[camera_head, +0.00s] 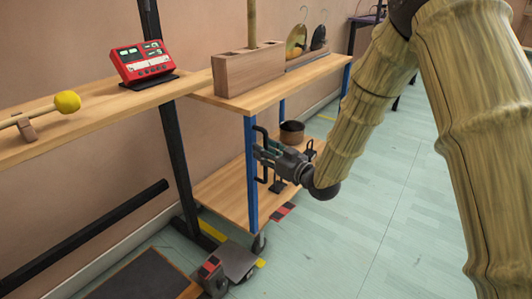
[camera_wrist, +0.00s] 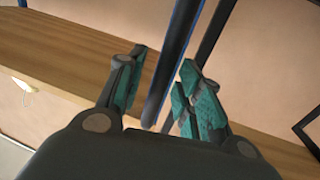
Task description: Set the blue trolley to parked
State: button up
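The blue trolley (camera_head: 252,172) has blue posts, a wooden top and a wooden lower shelf (camera_head: 220,186), and stands on casters beside the wall bench. A black handle (camera_head: 261,133) is at its near end. My gripper (camera_head: 262,153) is at this handle, close to the near blue post. In the wrist view the fingers of my gripper (camera_wrist: 163,62) are apart, with teal pads. A blue post (camera_wrist: 175,60) shows between them, and a black bar (camera_wrist: 212,32) runs behind the right finger. I cannot tell whether the pads touch the handle.
A slotted wooden block (camera_head: 247,71) stands on the trolley top and a brown pot (camera_head: 291,132) on the lower shelf. A bench holds a red device (camera_head: 143,63) and a yellow-headed mallet (camera_head: 67,101). Yellow floor marks (camera_head: 213,230) lie near the trolley. Open floor (camera_head: 370,225) is at right.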

grip_shut()
jog(key=shift+w, duration=0.1)
